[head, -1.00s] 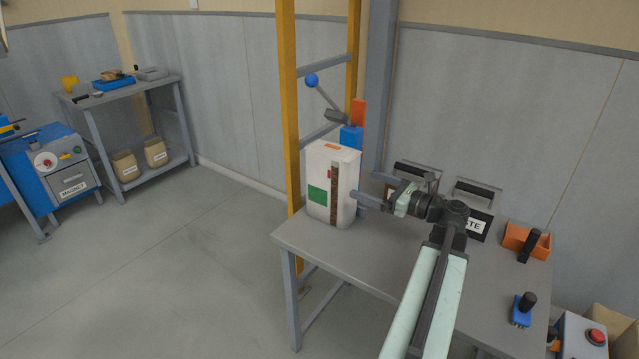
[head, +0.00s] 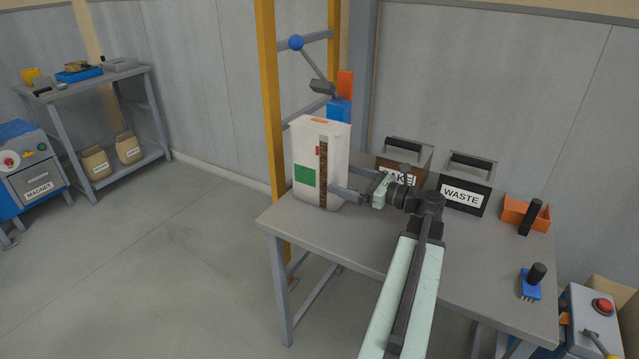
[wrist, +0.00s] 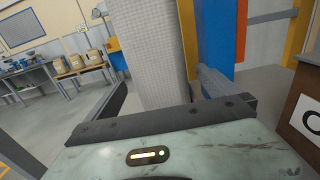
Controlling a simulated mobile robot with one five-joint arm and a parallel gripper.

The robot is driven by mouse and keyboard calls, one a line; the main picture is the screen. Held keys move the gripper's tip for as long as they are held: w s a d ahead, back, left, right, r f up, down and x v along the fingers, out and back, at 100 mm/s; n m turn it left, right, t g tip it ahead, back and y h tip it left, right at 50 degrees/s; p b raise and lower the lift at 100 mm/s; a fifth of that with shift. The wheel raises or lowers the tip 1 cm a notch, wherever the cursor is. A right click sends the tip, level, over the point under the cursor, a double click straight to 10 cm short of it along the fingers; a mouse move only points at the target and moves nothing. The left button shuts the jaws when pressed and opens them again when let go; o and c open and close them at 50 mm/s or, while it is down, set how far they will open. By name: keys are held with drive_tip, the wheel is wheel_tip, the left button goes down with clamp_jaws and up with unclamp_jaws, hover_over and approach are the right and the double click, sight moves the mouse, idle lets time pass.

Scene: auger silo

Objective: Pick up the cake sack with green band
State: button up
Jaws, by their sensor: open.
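I cannot make out a green band on any sack. Two tan sacks, a left one (head: 95,163) and a right one (head: 128,148), stand on the lower shelf at the far left in the head view; their labels are too small to read. Several tan sacks (wrist: 72,63) also show in the background of the wrist view. My gripper (head: 345,193) is open at the lower right of a tall white container (head: 313,150) with a green square. In the wrist view its fingers (wrist: 155,98) stand apart, with the pale container wall (wrist: 152,45) between or just beyond them.
The container stands on a grey table (head: 290,222) beside a yellow frame (head: 266,80). A CAKE box (head: 415,160), a WASTE box (head: 465,190) and an orange holder (head: 515,208) are along the table's back. The floor (head: 150,260) at left is clear.

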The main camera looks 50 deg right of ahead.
sight(324, 171)
drive_tip(key=shift+p+x, duration=0.65)
drive_tip(key=shift+x, duration=0.2)
drive_tip(key=x, duration=0.5)
drive_tip(key=shift+w+a, duration=0.1)
drive_tip(key=shift+w, duration=0.3)
drive_tip(key=c, duration=2.1)
drive_tip(key=shift+r, duration=0.2)
